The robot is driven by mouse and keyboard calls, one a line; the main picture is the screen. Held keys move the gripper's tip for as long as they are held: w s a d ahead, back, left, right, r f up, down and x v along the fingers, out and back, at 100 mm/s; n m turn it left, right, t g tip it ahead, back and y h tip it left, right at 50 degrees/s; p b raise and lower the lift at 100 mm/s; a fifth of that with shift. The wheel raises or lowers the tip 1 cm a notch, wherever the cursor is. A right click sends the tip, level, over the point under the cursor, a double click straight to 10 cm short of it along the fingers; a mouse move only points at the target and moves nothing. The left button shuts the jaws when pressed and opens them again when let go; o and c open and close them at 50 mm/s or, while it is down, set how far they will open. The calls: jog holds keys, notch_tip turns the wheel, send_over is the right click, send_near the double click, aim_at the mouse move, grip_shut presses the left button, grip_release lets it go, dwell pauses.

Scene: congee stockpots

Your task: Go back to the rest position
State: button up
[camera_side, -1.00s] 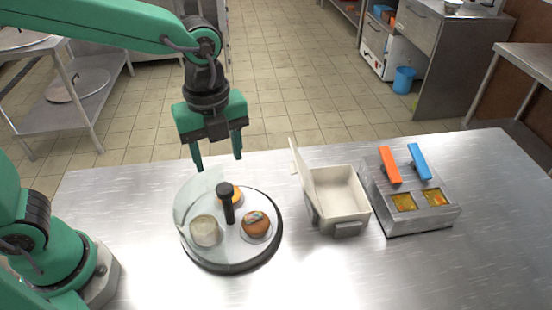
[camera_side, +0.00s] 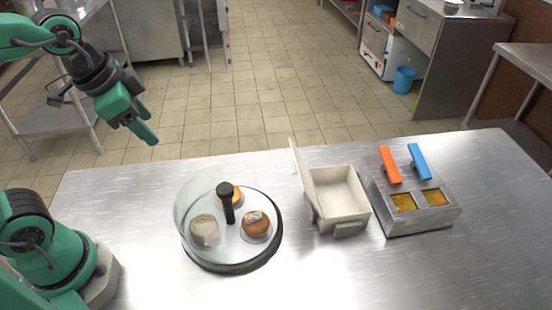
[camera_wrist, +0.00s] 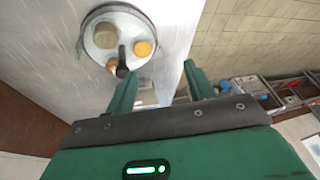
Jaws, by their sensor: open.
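My gripper (camera_side: 146,126) is at the upper left in the side view, raised and tilted, apart from everything on the table. In the wrist view its two fingers (camera_wrist: 158,80) stand apart with nothing held between them. The steel table (camera_side: 130,215) lies below and to the right of the gripper in the side view. My arm is folded back toward its base at the left.
A round turntable (camera_side: 232,262) with a clear shield, black knob and several small items stands left of centre. It also shows in the wrist view (camera_wrist: 93,51). An open white box (camera_side: 341,200) and a steel unit (camera_side: 398,224) with orange and blue handles stand right.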

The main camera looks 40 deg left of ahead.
jog(key=a+n, duration=0.1)
jog(key=n, duration=0.1)
jog(key=s+a+n+t, duration=0.1)
jog(key=n, duration=0.1)
jog(key=s+a+n, duration=0.1)
jog(key=shift+s+n+y, duration=0.2)
jog(key=shift+n+y, duration=0.1)
jog(key=shift+n, duration=0.1)
jog(key=o, duration=1)
jog(key=shift+w+d, duration=0.15)
jog(key=shift+w+d+r+n, duration=0.15)
jog(key=shift+w+d+n, duration=0.15)
jog(key=shift+w+n, duration=0.15)
jog(key=w+d+f+n+g, duration=0.1)
jog(key=w+d+n, duration=0.1)
jog(key=w+d, duration=0.1)
jog(key=w+d+f+n+g, duration=0.1)
jog(key=w+d+n+g, duration=0.1)
jog(key=w+d+n, duration=0.1)
jog(key=w+d+f+n+g, duration=0.2)
jog(key=w+d+n, duration=0.1)
jog(key=w+d, duration=0.1)
jog(key=shift+w+d+f, duration=0.1)
jog(key=shift+w+d, duration=0.3)
jog(key=shift+w, duration=0.15)
jog(key=shift+f, duration=5)
jog(key=shift+r, duration=0.1)
